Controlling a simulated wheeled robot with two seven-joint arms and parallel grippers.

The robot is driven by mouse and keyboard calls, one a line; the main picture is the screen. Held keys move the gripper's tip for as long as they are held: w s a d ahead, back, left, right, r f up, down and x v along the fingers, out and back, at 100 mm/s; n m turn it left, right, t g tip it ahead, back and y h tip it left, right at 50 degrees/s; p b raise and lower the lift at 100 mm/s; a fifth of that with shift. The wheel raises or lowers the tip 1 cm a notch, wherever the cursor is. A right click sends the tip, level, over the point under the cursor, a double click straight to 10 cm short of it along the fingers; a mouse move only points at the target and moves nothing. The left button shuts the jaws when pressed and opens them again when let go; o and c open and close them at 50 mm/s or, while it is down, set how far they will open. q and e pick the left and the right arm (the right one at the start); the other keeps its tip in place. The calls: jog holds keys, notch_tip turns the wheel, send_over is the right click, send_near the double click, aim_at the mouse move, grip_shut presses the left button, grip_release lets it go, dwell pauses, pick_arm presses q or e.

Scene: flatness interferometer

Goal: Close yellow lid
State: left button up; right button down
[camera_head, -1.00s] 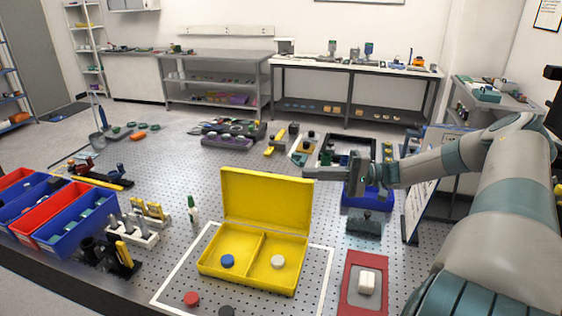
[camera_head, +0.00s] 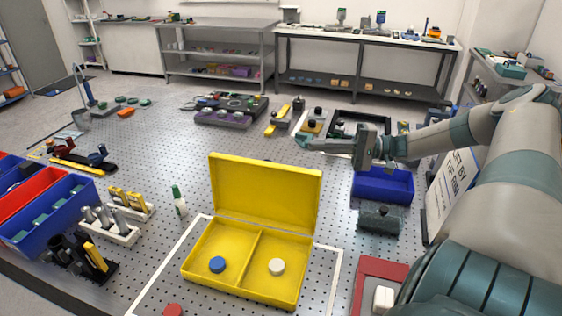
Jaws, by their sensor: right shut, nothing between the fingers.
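The yellow lid (camera_head: 264,192) stands upright, leaning slightly back, hinged on the rear edge of the open yellow box (camera_head: 247,287). The box has two compartments. A blue disc (camera_head: 217,264) lies in the left one and a white disc (camera_head: 277,266) in the right one. My right gripper (camera_head: 302,142) is shut and empty. It points left, above and behind the lid's top right corner in the picture, apart from the lid. My left gripper is out of view.
A blue bin (camera_head: 384,186) and a dark block (camera_head: 379,219) stand right of the lid. A red tray (camera_head: 367,284) with a white block lies at front right. A green-capped bottle (camera_head: 179,201) stands left of the lid. A red disc (camera_head: 173,310) lies in front.

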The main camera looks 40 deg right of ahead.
pick_arm(q)
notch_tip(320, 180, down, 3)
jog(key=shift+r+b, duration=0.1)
jog(key=shift+b, duration=0.95)
pick_arm(e)
jog(key=f, duration=0.2)
jog(key=shift+w+d+f, duration=0.15)
jog(key=shift+d+f, duration=0.05)
jog(key=shift+f, duration=0.15)
jog(key=shift+a+r, duration=0.1)
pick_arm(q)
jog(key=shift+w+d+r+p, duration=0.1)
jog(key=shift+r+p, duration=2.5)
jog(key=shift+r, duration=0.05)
pick_arm(e)
jog(key=w+a, duration=0.5)
jog(key=a, duration=0.5)
jog(key=shift+w+a, duration=0.15)
